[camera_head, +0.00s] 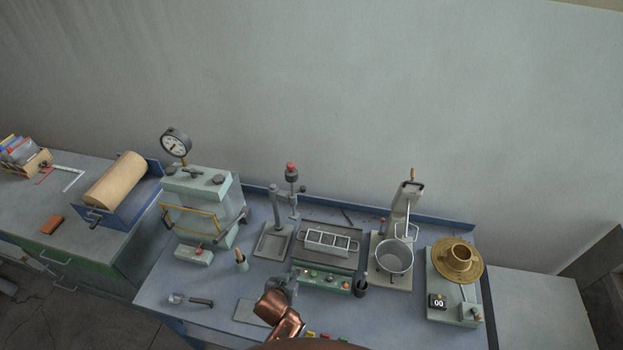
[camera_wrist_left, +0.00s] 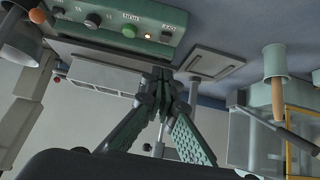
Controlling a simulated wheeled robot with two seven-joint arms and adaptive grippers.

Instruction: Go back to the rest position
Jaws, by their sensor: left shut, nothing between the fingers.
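My left gripper (camera_head: 285,283) is over the front middle of the bench (camera_head: 215,285), in front of the control box (camera_head: 320,281). Its copper-coloured wrist comes in from the bottom edge in the head view. In the left wrist view, the fingers of the left gripper (camera_wrist_left: 157,78) are together with nothing between them. The control box (camera_wrist_left: 120,25) shows upside down there, apart from the fingers as far as I can tell. My right gripper is not in view.
A scoop (camera_head: 190,300) lies at the front left. The bench front left has bare patches.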

